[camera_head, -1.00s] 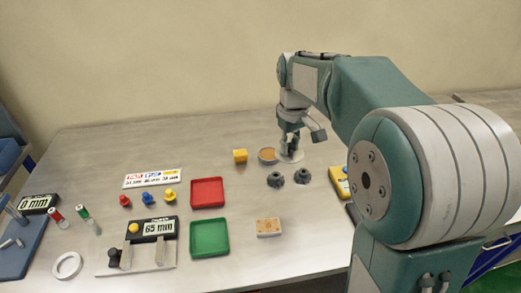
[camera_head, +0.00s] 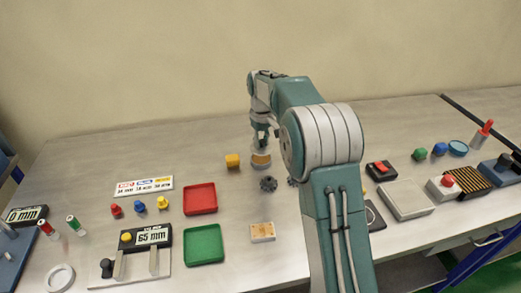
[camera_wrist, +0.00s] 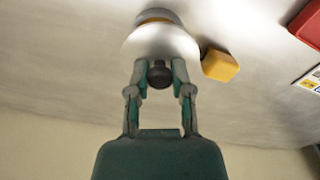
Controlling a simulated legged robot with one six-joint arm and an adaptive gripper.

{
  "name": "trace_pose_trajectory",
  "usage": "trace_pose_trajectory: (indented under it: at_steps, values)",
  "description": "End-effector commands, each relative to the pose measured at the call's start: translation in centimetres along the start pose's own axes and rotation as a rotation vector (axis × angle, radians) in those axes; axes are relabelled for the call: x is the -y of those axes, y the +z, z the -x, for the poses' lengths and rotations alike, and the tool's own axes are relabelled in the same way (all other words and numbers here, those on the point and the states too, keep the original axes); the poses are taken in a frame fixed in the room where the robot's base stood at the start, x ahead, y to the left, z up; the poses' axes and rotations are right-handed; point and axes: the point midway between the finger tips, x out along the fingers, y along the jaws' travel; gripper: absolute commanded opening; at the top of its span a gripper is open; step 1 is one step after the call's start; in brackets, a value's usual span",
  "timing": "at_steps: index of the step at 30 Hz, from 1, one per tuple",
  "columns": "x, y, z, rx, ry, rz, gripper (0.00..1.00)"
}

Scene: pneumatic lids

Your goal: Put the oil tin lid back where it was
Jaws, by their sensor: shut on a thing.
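My gripper (camera_head: 262,143) is shut on the dark knob (camera_wrist: 160,76) of the pale round oil tin lid (camera_wrist: 160,46). In the wrist view the two fingers are on either side of the knob. The oil tin (camera_head: 261,162) is a small round tin with an orange-brown inside, below my gripper in the head view. In the wrist view the lid hides most of the tin, and a strip of orange (camera_wrist: 155,17) shows past its edge. I cannot tell the exact gap between lid and tin.
A yellow block (camera_head: 232,160) stands close left of the tin. Dark knobbed parts (camera_head: 268,184) stand in front. Red (camera_head: 201,199) and green (camera_head: 204,244) trays are front left. Switch boxes (camera_head: 405,200) and other items are on the right. The back of the table is mostly clear.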

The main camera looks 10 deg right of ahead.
Motion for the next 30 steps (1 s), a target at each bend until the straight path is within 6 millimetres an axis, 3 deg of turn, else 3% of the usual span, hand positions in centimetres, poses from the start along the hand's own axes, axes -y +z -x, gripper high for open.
trace_pose_trajectory:
  at_steps: [5,12,27,28,30]
  values:
    - [-0.2,-0.8,-1.0,-0.001,0.001,0.000,0.00]
    - [-0.3,-1.0,-4.2,0.000,0.000,0.000,0.00]
    - [-0.3,-1.0,-5.0,0.000,0.000,0.000,0.00]
    - [-0.3,-1.0,-4.9,0.000,0.000,0.000,0.37]
    - [-0.3,-1.0,-4.9,-0.001,0.000,0.000,0.63]
